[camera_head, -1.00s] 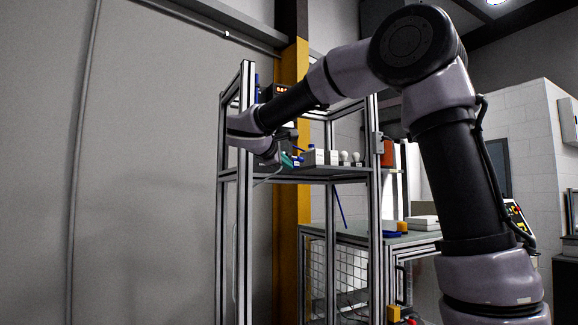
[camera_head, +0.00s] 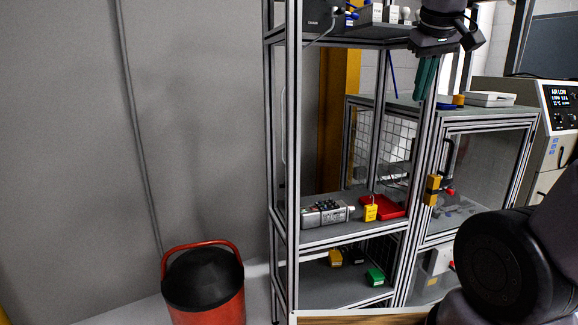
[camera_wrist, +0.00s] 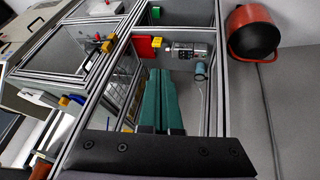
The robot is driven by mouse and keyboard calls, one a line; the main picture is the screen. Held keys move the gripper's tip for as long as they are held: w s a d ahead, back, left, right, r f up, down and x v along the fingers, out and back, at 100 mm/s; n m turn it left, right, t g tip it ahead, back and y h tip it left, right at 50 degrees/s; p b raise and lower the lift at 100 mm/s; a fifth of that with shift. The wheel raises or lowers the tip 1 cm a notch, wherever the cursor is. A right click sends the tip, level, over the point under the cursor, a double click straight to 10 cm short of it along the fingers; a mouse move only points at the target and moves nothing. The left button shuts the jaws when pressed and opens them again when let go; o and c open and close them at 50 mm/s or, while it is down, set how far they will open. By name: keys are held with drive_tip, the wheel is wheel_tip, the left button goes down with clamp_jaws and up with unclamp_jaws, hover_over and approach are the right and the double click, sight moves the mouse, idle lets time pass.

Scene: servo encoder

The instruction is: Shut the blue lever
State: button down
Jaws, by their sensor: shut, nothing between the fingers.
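Several blue parts show in the head view, and I cannot tell for sure which is the blue lever. A thin blue rod (camera_head: 392,76) slants below the upper shelf, left of my gripper. A small blue part (camera_head: 351,14) is on the upper shelf, and a blue piece (camera_head: 446,106) lies on the enclosure top beside a yellow block. My gripper (camera_head: 422,98) points down in front of the rack with its teal fingers together, touching nothing visible. In the wrist view the fingers (camera_wrist: 162,82) lie side by side, empty.
The metal rack's post (camera_head: 280,150) stands left of my gripper. Its middle shelf holds a grey device (camera_head: 326,212), a yellow tag (camera_head: 370,213) and a red tray (camera_head: 390,207). A glazed enclosure (camera_head: 480,160) stands right. A red bin (camera_head: 205,290) is on the floor.

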drive_tip(key=s+a+f+m+t+y, duration=0.1)
drive_tip(key=s+f+m+y, duration=0.2)
drive_tip(key=s+m, duration=0.2)
drive_tip(key=shift+s+a, duration=0.4)
drive_tip(key=shift+s, duration=0.05)
drive_tip(key=c, duration=1.2)
unclamp_jaws()
drive_tip(key=shift+s+a+f+m, duration=0.2)
drive_tip(key=shift+f+m, duration=0.05)
drive_tip(key=shift+m, duration=0.05)
drive_tip(key=shift+c, duration=0.2)
drive_tip(key=o, duration=0.5)
drive_tip(key=m+t+y, duration=0.2)
drive_tip(key=m+t, duration=0.6)
drive_tip(key=m, duration=0.6)
approach(356, 15)
drive_tip(key=x, duration=1.1)
